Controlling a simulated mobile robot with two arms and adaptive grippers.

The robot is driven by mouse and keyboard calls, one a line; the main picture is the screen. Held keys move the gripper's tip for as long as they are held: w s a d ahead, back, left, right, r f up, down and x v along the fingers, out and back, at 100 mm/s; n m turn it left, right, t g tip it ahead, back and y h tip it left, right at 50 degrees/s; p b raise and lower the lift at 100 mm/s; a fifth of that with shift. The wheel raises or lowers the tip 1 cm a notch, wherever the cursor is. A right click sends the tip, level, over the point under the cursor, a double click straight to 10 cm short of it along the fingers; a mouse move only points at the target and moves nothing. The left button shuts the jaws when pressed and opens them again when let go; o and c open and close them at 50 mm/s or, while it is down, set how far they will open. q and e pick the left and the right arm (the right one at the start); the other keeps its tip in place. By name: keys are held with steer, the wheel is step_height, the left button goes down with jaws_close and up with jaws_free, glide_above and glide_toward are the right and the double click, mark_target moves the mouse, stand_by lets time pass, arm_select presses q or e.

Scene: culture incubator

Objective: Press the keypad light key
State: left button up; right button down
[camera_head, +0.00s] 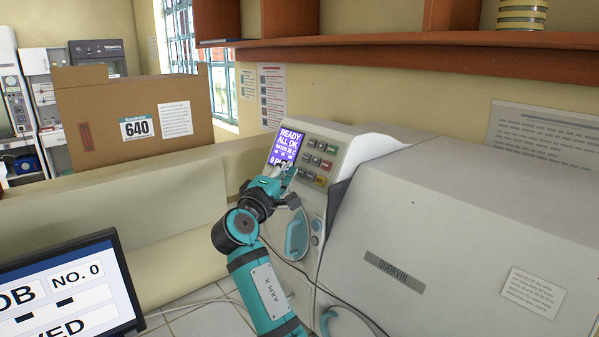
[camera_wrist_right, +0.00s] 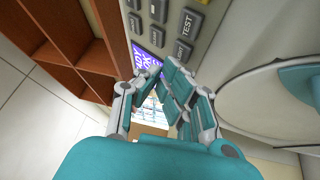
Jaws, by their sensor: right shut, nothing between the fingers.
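The keypad (camera_head: 318,160) is a block of small dark, red, green and yellow keys on the incubator's front panel, right of the lit purple screen (camera_head: 287,144). Its labels are too small to read in the head view, so I cannot tell which is the light key. In the right wrist view grey keys (camera_wrist_right: 183,50) show past the fingers, one reading TEST (camera_wrist_right: 187,23). My right gripper (camera_head: 284,171) is shut and empty, in front of the screen's lower edge, left of the lower keys. The wrist view shows its fingertips (camera_wrist_right: 157,74) overlapping the screen. Contact cannot be told. My left gripper is out of view.
The large grey incubator (camera_head: 470,215) fills the right side. A teal handle (camera_head: 297,234) is below the keypad. A wooden shelf (camera_head: 420,39) runs above. A monitor (camera_head: 70,290) stands at lower left, and a cardboard box (camera_head: 90,115) sits behind the low wall.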

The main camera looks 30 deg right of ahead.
stand_by(0.5)
steer(key=shift+d, duration=0.1)
steer(key=shift+d+f, duration=0.15)
steer(key=shift+d, duration=0.25)
stand_by(0.3)
steer(key=shift+a+r, duration=0.2)
steer(key=shift+a, duration=0.35)
steer(key=a+r, duration=0.2)
steer(key=a, duration=0.3)
steer(key=shift+s+a+r+p, duration=0.15)
steer(key=shift+s+r+p, duration=0.2)
steer(key=shift+s, duration=0.05)
